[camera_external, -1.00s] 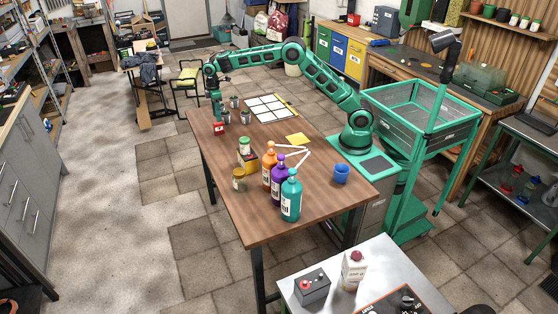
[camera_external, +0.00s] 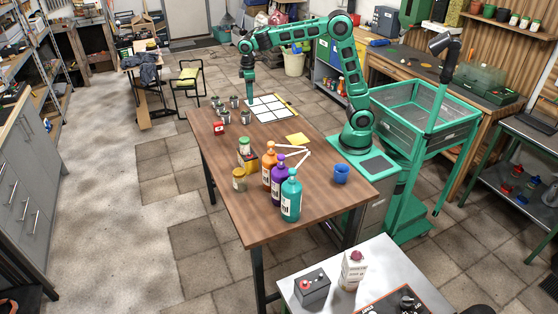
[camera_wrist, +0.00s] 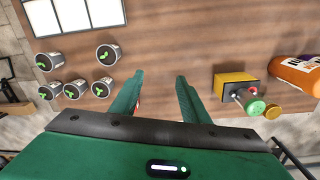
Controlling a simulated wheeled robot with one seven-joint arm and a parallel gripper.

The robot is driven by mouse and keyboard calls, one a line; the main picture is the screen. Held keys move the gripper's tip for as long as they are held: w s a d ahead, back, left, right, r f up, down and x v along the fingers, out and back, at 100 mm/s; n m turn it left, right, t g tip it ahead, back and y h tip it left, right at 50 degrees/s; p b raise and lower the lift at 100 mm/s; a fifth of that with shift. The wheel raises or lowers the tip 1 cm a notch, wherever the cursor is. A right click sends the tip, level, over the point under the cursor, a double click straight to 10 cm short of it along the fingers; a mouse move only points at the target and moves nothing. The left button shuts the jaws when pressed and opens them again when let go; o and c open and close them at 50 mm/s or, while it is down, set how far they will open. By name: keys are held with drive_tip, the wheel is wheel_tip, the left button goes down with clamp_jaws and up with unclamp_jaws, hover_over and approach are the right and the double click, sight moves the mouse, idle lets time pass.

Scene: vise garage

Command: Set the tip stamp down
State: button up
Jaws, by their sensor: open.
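A small red block with a white mark, which I take to be the tip stamp (camera_external: 218,128), stands on the wooden table near its left edge. In the wrist view only a sliver of red (camera_wrist: 139,101) shows beside the left finger; the rest is hidden. My gripper (camera_external: 249,103) points down above the table, to the right of the red block and apart from it, close to the white grid sheet (camera_external: 270,108). In the wrist view my gripper (camera_wrist: 161,76) has its fingers apart, with bare wood between them.
Several metal cups (camera_external: 246,117) with green marks inside stand near the red block. Orange, purple and teal bottles (camera_external: 290,198), jars (camera_external: 239,180), a yellow box (camera_wrist: 235,84) and a blue cup (camera_external: 341,174) stand nearer the camera. Bare wood lies right of the red block.

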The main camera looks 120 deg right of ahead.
drive_tip(key=s+a+f+m, duration=0.1)
drive_tip(key=s+a, duration=0.4)
drive_tip(key=s, duration=0.5)
drive_tip(key=s+a+f+m, duration=0.1)
drive_tip(key=s+a+f, duration=0.3)
drive_tip(key=s, duration=0.7)
drive_tip(key=s+a+f+m, duration=0.1)
drive_tip(key=s+a+f, duration=0.1)
drive_tip(key=s+a, duration=0.5)
drive_tip(key=s, duration=0.3)
drive_tip(key=shift+s+f+m+y, duration=0.25)
drive_tip(key=shift+f+m+y, duration=0.05)
drive_tip(key=shift+m, duration=0.1)
